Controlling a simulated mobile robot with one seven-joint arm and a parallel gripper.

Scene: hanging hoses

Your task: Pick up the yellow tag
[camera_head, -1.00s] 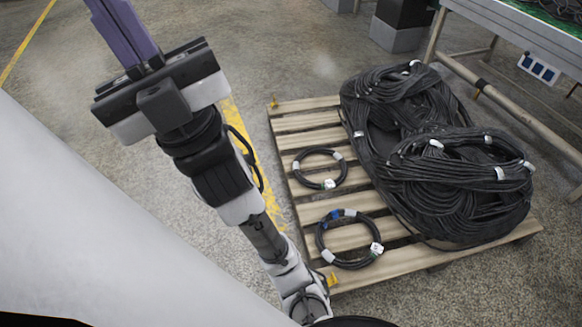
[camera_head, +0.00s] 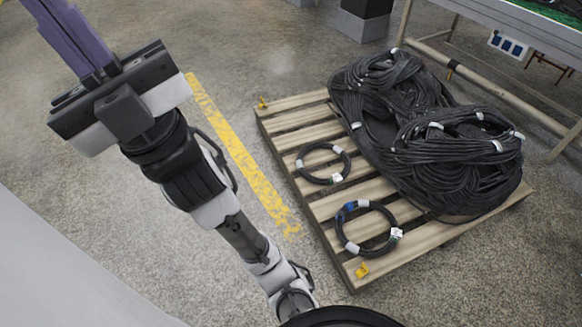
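Two small yellow tags show at the pallet's left corners. One yellow tag (camera_head: 262,102) is at the far left corner, and the other yellow tag (camera_head: 362,270) lies at the near corner beside a small hose coil. I cannot tell which one the task means. My gripper (camera_head: 55,25) is at the upper left, raised over the floor, well away from both tags. Its purple fingers lie side by side and look shut, with nothing seen between them. The fingertips are partly cut off by the picture's edge.
The wooden pallet (camera_head: 290,118) bears a big heap of black hoses (camera_head: 440,150) and two small coils, one farther (camera_head: 300,163) and one nearer (camera_head: 345,235). A metal-legged table (camera_head: 545,30) stands at the upper right. The floor left of the pallet is clear, with a yellow line (camera_head: 235,150).

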